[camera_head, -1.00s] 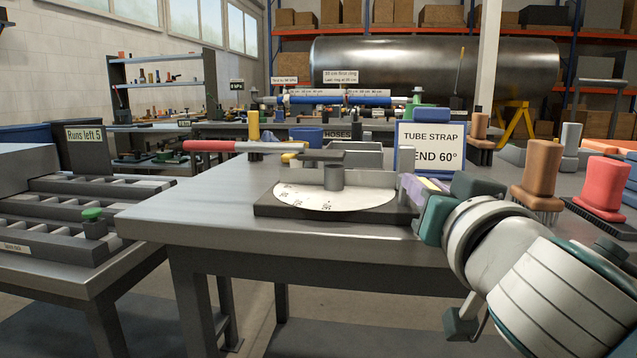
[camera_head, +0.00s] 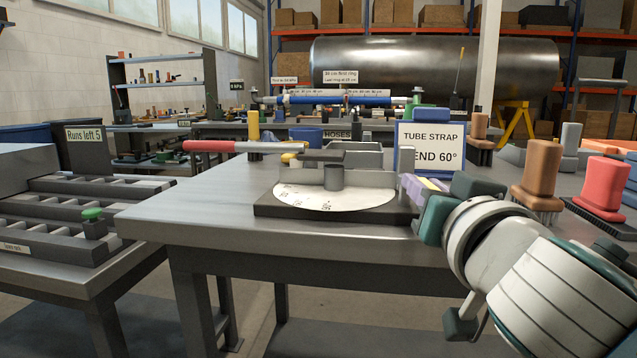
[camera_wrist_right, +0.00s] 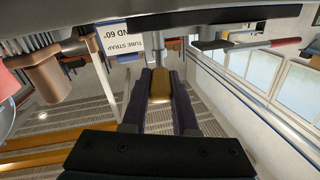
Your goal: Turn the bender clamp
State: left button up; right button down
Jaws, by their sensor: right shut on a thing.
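A grey block (camera_head: 375,179) lies across the back of the disc. My right gripper (camera_head: 428,184) is at the bender's right side, its purple fingers around a yellow clamp knob. In the right wrist view, the fingers of my right gripper (camera_wrist_right: 160,98) are shut on the yellow clamp knob (camera_wrist_right: 160,86), one on each side. The clamp's inner parts are hidden. My left gripper is out of view.
A brown-handled brush (camera_head: 537,170) and a red-handled brush (camera_head: 601,185) stand to the right. The bench (camera_head: 185,205) is clear at front left.

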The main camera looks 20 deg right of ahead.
jog(key=shift+d+y, duration=0.1)
jog(key=shift+y, duration=0.2)
